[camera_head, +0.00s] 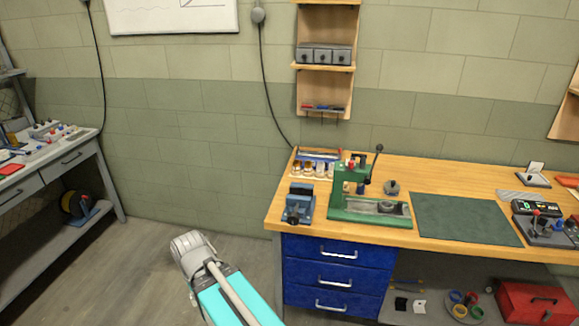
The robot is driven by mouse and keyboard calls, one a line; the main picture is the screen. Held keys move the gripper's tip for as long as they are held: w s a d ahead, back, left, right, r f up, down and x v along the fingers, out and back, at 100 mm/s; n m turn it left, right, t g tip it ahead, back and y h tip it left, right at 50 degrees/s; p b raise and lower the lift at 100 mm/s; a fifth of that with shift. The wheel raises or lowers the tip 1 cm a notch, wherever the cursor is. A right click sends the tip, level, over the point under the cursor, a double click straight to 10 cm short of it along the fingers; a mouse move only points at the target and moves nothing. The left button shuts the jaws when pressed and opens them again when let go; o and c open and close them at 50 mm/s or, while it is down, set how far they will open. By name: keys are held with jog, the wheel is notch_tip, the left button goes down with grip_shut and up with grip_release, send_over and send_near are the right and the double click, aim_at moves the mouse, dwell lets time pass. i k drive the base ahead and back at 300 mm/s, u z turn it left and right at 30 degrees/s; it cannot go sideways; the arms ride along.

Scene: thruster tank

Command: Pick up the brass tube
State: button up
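I cannot make out a brass tube for certain. A rack of small brass-coloured and pale pieces (310,167) stands at the back left of the wooden workbench (450,177), too small to tell apart. My arm, with a teal link and a grey joint, rises from the bottom of the picture, left of the blue drawers. My gripper's fingers do not show, so I cannot see what they hold.
A blue vise (299,204) and a green lever press (350,203) stand on the bench's left part. A green mat (465,218) lies bare to their right. Blue drawers (334,273) are below. Open floor (120,270) lies left of my arm.

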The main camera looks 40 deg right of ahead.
aim_at(308, 168)
jog(key=z, duration=0.25)
jog(key=i, duration=1.3)
jog(key=z, duration=0.9)
